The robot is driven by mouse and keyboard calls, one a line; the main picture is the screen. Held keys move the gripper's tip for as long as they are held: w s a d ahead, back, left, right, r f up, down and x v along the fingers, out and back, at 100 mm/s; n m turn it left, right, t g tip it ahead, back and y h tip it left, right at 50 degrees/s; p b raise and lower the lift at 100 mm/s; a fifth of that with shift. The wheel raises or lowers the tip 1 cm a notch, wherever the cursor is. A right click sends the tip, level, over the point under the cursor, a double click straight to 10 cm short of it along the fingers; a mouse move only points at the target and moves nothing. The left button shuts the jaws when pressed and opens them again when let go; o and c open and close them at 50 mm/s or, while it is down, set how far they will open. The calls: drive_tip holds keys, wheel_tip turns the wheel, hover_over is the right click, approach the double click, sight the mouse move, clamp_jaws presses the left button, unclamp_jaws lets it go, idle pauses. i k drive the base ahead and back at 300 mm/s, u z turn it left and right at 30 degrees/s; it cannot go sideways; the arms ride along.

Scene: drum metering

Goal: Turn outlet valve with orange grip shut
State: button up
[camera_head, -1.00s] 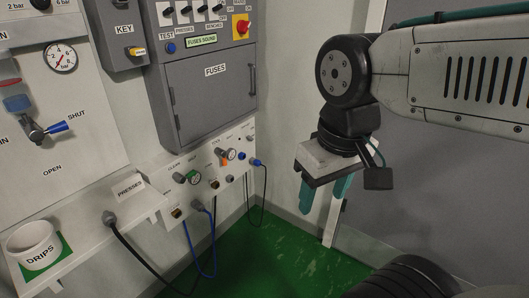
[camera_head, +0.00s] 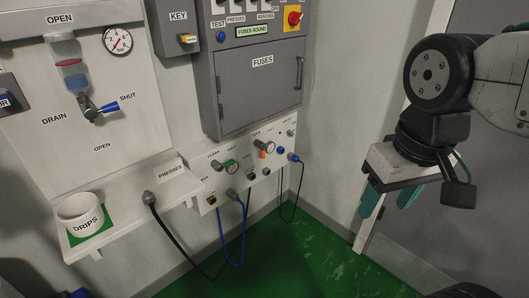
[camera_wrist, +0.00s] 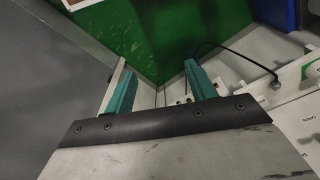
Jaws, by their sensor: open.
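The outlet valve with the orange grip (camera_head: 263,154) is small in the head view, on the white outlet panel (camera_head: 250,183) below the fuse box. A round dial sits beside its grip. Its exact handle angle is hard to tell at this size. A similar valve with a green grip (camera_head: 226,167) is to its left. My gripper (camera_head: 388,198) is at the right, pointing down, well apart from the panel. Its teal fingers are open and empty. In the wrist view my gripper (camera_wrist: 163,82) shows both fingers spread, with nothing between them; I cannot make out the orange grip there.
The grey fuse box (camera_head: 260,90) hangs above the outlet panel. A drain lever with a blue grip (camera_head: 108,107) is on the left board. A white drips cup (camera_head: 80,215) stands on the shelf. Black and blue cables (camera_head: 233,235) hang below the panel. The green floor (camera_head: 315,262) is open.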

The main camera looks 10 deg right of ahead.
sight(262, 144)
drive_tip(key=k, duration=0.6)
drive_tip(key=u, duration=0.5)
drive_tip(key=i, duration=1.45)
drive_tip(key=z, duration=0.2)
